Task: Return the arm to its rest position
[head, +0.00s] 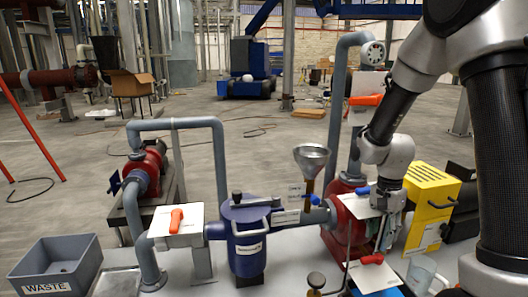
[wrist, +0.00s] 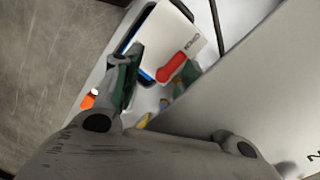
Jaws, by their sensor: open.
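My arm comes down from the upper right in the head view. My gripper (head: 384,240) hangs with its fingers downward, between the red pump on its left and the yellow box on its right. In the wrist view, my gripper (wrist: 152,85) shows dark green finger pads standing apart, with nothing held between them. A white panel with a red handle (head: 372,259) lies just below and in front of the fingertips. The red handle also shows in the wrist view (wrist: 172,68), close beyond the fingers. I cannot tell whether they touch it.
A red pump (head: 346,222), a metal funnel (head: 311,158) and a tall grey pipe (head: 337,115) stand left of the gripper. A yellow box (head: 430,205) stands right. A clear jug (head: 421,276) is at front right. A blue filter vessel (head: 247,240) and waste bin (head: 58,268) are further left.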

